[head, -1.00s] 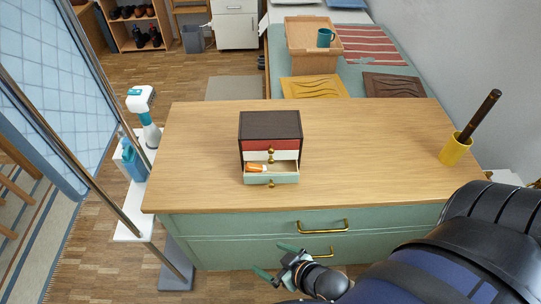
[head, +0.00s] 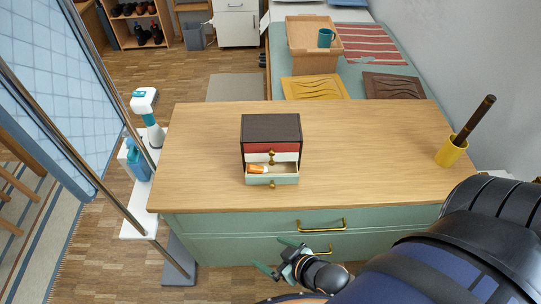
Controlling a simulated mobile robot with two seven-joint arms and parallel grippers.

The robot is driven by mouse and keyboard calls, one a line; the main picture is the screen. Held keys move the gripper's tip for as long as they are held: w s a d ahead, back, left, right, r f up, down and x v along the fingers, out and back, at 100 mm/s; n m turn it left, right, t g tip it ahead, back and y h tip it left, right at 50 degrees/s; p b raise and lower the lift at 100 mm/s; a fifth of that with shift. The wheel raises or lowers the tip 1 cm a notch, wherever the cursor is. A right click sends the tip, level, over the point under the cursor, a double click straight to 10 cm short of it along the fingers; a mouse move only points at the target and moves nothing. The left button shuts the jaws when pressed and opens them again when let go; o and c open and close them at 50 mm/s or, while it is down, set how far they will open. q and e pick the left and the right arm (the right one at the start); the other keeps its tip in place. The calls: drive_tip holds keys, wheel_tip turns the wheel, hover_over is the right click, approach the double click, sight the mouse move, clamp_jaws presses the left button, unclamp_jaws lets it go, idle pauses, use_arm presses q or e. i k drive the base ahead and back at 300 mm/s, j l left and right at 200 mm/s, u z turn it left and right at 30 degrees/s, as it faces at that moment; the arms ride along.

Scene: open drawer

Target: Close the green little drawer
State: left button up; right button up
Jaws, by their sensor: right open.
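A small dark-topped cabinet (head: 271,127) stands on the wooden top of a green dresser. It has a red drawer (head: 256,148) and a white drawer (head: 287,157), both shut, and a pale green bottom drawer (head: 288,181) pulled out to the front. An orange and white item (head: 258,169) lies in the open drawer. The small drawers have brass knobs. My right gripper (head: 276,255) is open and empty, low in front of the dresser and below its top. It is apart from the little drawer. My left gripper is not in view.
The dresser top (head: 370,150) is mostly clear. A yellow cup (head: 450,153) holding a dark stick stands at its right. The dresser has brass handles (head: 320,225) on its front. A white side stand (head: 135,205) with bottles is at the left.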

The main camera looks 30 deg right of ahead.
sight(282, 172)
drive_tip(key=z, duration=1.05)
drive_tip(key=k, duration=0.05)
